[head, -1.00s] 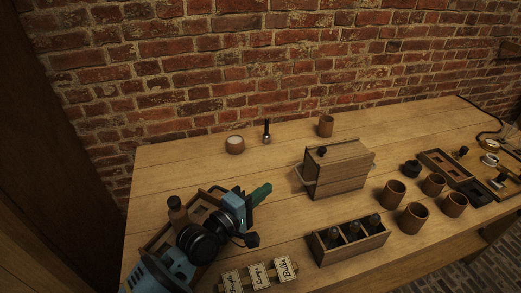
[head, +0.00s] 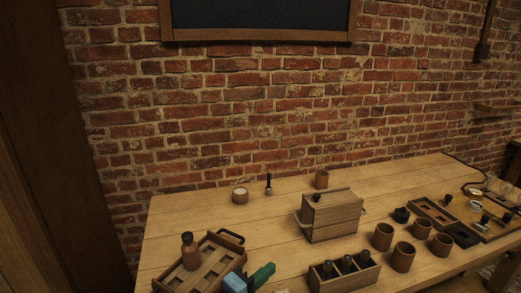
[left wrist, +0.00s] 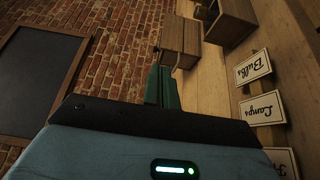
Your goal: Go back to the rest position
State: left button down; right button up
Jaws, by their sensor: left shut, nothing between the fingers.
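My left gripper (head: 263,275) shows at the bottom edge of the head view, its green fingers shut and empty. Its blue body (head: 234,283) is partly cut off by the frame. The green fingers also show in the left wrist view (left wrist: 162,88), closed together, with a wooden box beyond them. In the head view the fingers are between the wooden tray (head: 172,282) on the left and the three-compartment crate (head: 345,284) on the right. My right gripper is not in view.
A brown bottle (head: 190,252) stands on the tray. A lidded wooden box (head: 332,219) stands mid-table, with several wooden cups (head: 403,257) to its right. Signs reading Bulbs (left wrist: 253,67) and Lamps (left wrist: 262,109) show in the wrist view. A blackboard (head: 260,18) hangs on the brick wall.

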pick_arm(q)
jog(key=s+a+f+y, duration=0.1)
jog(key=s+f, duration=0.1)
jog(key=f, duration=0.1)
jog(key=s+a+f+m+y, duration=0.1)
jog(key=s+a+f, duration=0.1)
jog(key=f, duration=0.1)
jog(key=s+a+f+m, duration=0.1)
jog(key=s+f, duration=0.1)
jog(key=f, duration=0.1)
jog(key=shift+a+f+y, duration=0.15)
jog(key=shift+f+y, duration=0.05)
jog(key=shift+y, duration=0.2)
jog(key=s+a+f+m+g+y, duration=0.1)
jog(key=s+a+f+m+y, duration=0.1)
jog(key=s+a+f, duration=0.3)
jog(key=s+a+f+m+g+y, duration=0.1)
jog(key=s+a+f+m+y, duration=0.2)
jog(key=s, duration=1.1)
jog(key=s+a+f+m+g+y, duration=0.2)
jog(key=s+a+f+m+y, duration=0.1)
jog(key=s+a+f, duration=0.6)
jog(key=shift+s+m+p, duration=0.3)
jog(key=shift+m, duration=0.3)
